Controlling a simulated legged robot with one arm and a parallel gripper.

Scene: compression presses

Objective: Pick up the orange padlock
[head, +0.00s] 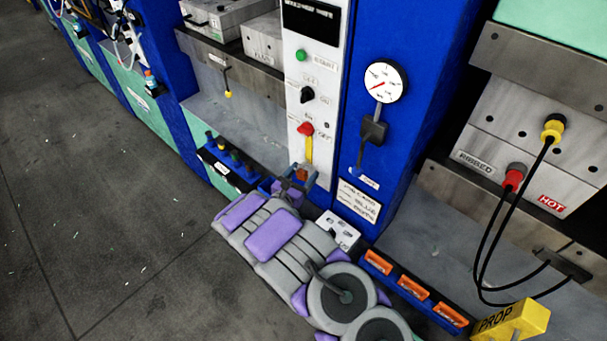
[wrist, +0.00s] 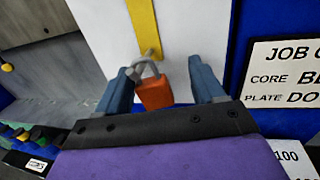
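The orange padlock (wrist: 155,93) with a grey shackle hangs at the lower end of a yellow strap (wrist: 143,25) on a white panel. In the head view the padlock (head: 301,174) is small and partly hidden by my gripper (head: 294,181). In the wrist view my gripper (wrist: 163,78) is open, with its blue fingers on either side of the padlock. The padlock lies nearer the left finger, with a clear gap to the right finger. I cannot tell whether the left finger touches the shackle.
The white panel has a red knob (head: 305,129) above the strap and a black knob (head: 307,95). A blue column with a gauge (head: 385,82) stands to the right. A rack (head: 229,161) is left of my gripper; an orange-labelled blue tray (head: 413,292) and a yellow prop (head: 515,322) are right.

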